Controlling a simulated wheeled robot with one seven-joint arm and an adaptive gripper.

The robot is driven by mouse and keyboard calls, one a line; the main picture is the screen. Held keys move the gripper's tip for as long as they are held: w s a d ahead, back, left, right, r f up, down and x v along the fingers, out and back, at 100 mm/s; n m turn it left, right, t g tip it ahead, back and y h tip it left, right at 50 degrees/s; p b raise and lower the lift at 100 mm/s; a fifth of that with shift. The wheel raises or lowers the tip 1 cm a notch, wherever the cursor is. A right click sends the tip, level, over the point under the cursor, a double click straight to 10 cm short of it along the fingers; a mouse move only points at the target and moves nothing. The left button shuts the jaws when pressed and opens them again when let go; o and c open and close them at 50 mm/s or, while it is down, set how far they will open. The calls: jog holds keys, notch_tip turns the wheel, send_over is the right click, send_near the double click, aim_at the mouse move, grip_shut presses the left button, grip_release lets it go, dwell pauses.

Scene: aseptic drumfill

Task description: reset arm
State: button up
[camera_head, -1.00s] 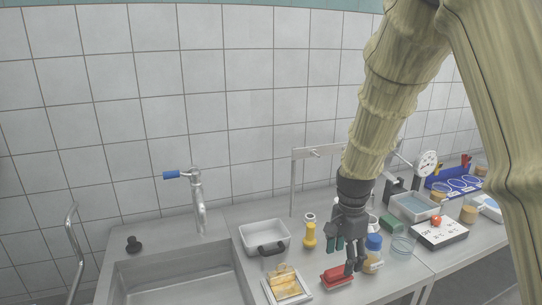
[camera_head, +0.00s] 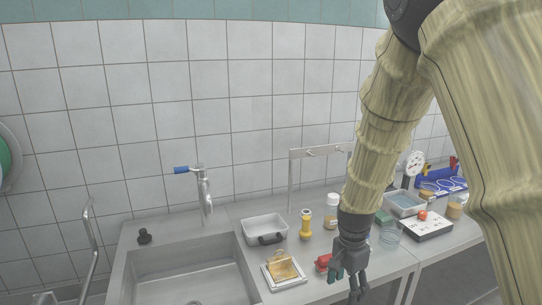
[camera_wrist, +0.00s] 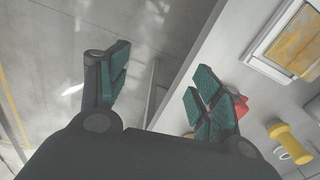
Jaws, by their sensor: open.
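My gripper (camera_head: 347,284) hangs from my sleeved arm at the front edge of the counter, fingers pointing down. In the wrist view my gripper (camera_wrist: 160,95) is open, its green-padded fingers apart with nothing between them. Past the fingers lies the grey floor. A red object (camera_head: 323,262) lies on the counter just left of my gripper, partly hidden by it; it also shows behind a finger in the wrist view (camera_wrist: 241,106).
A sink (camera_head: 190,275) with a blue-handled tap (camera_head: 203,190) is at left. A white tub (camera_head: 265,228), a yellow-brown framed plate (camera_head: 283,268), a yellow tool (camera_head: 305,225) and a bottle (camera_head: 331,212) stand on the counter.

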jog(key=s+d+f+n, duration=0.1)
jog(key=s+f+n, duration=0.1)
jog(key=s+f, duration=0.45)
jog(key=s+d+f+n, duration=0.15)
jog(key=s+f, duration=0.25)
jog(key=f, duration=0.6)
jog(key=s+f+n, duration=0.3)
jog(key=s+f, duration=0.2)
jog(key=f, duration=0.3)
jog(key=s+f+n, duration=0.3)
jog(key=s+f, duration=0.1)
jog(key=s, duration=0.6)
jog(key=s+f+n, duration=0.3)
jog(key=s+f, duration=0.2)
jog(key=s, duration=0.5)
jog(key=shift+d+f, duration=0.15)
jog(key=shift+f, duration=0.05)
jog(key=shift+w, duration=0.1)
